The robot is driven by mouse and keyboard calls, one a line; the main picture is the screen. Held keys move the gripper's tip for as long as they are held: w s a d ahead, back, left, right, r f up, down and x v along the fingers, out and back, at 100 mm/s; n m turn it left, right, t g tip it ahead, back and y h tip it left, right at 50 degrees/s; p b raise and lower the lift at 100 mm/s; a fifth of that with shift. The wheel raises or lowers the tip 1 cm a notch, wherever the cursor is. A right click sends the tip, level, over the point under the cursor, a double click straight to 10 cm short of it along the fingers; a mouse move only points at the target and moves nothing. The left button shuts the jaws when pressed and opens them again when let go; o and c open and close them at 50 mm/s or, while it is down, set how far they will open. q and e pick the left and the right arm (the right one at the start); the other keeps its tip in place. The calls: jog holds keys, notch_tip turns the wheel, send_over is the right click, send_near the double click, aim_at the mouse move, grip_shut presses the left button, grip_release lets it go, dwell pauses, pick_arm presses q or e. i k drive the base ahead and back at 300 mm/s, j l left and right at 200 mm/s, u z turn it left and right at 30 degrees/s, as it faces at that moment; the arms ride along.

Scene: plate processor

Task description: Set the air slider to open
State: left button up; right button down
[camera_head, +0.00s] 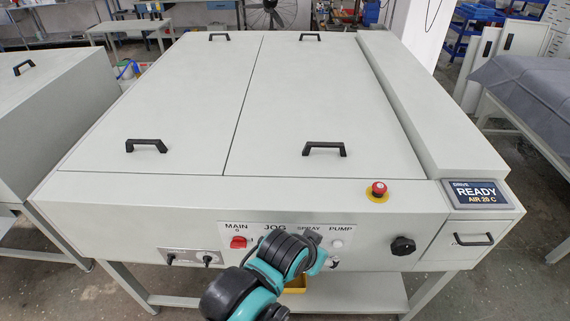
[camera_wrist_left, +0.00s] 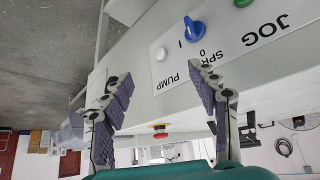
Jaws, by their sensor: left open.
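No part is clearly readable as the air slider. A small plate (camera_head: 187,256) with two dark knobs sits low on the machine's front at the left in the head view; its lettering is too small to read. My left gripper (camera_head: 322,250) is at the front panel's right part, by SPRAY and PUMP, partly hidden by my arm. In the left wrist view my left gripper (camera_wrist_left: 160,75) is open and empty. Its fingers stand before the upside-down panel with the blue spray knob (camera_wrist_left: 194,29) and white pump button (camera_wrist_left: 160,54). My right gripper is not in view.
The panel also carries a red main switch (camera_head: 238,242). A black round knob (camera_head: 403,245) is to its right. A red emergency stop (camera_head: 377,191) stands on the top edge beside a display (camera_head: 477,194) reading READY, AIR 20 C. Lid handles (camera_head: 146,145) rise from the top.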

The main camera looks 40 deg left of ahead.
aim_at(170, 256)
jog(key=u, duration=2.35)
